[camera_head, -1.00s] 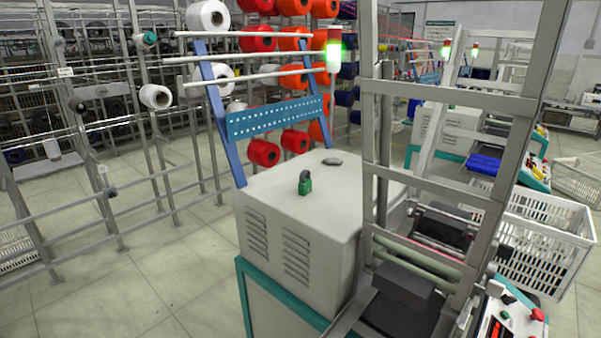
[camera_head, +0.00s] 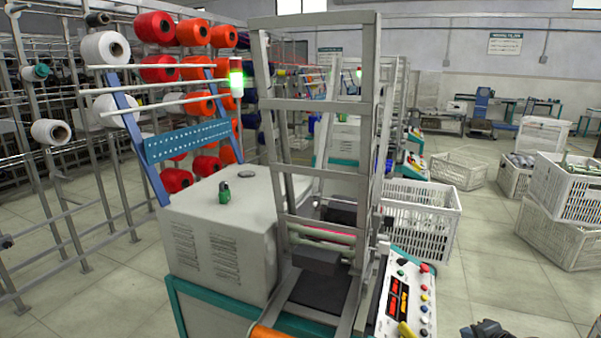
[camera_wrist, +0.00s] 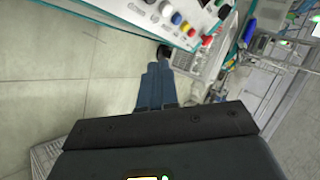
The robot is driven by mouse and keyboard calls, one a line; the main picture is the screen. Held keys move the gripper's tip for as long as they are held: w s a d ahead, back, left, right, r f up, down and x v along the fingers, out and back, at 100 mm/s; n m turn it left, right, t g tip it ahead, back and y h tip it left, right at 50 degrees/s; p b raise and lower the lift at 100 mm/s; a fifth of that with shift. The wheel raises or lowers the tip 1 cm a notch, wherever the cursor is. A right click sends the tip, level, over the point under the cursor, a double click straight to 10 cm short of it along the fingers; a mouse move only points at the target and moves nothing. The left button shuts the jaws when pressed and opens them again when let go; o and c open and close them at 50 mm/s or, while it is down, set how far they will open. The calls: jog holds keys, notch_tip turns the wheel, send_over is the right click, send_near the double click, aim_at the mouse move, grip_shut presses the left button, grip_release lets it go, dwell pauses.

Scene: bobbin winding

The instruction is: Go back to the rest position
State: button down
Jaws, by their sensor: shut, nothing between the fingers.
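My gripper (camera_wrist: 158,68) shows in the wrist view, its blue-grey fingers together with nothing visible between them. It hangs over bare floor beside the winding machine's control panel (camera_wrist: 180,14). In the head view the winding machine (camera_head: 225,235) stands at centre, with a white housing, a teal base and a tall grey frame. Its control panel (camera_head: 405,295) with coloured buttons and red displays is at the lower middle. A dark part at the bottom edge, right of the panel, looks like my arm; the fingers cannot be made out there.
White crates (camera_head: 420,208) stand behind the machine, with stacked crates (camera_head: 568,190) at the right. A creel rack with white cones (camera_head: 105,47) and orange and red cones (camera_head: 192,32) fills the left. Open tiled floor (camera_head: 500,270) lies right of the panel.

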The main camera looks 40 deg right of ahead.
jog(key=s+a+r+n+t, duration=0.1)
jog(key=s+a+n, duration=0.35)
jog(key=a, duration=0.95)
jog(key=s+a+r+n, duration=0.1)
jog(key=a+n, duration=0.6)
jog(key=a, duration=0.6)
jog(key=s+a+r+n+t+y, duration=0.2)
jog(key=s+a+r+n+y, duration=0.1)
jog(key=a+r, duration=0.8)
jog(key=s+a+r+n+t+y, duration=0.3)
jog(key=s+a+r+n, duration=0.3)
jog(key=a+r+n, duration=0.2)
notch_tip(320, 180, up, 4)
jog(key=a, duration=0.2)
jog(key=shift+a+f, duration=0.25)
jog(key=shift+a, duration=0.15)
jog(key=shift+s, duration=0.1)
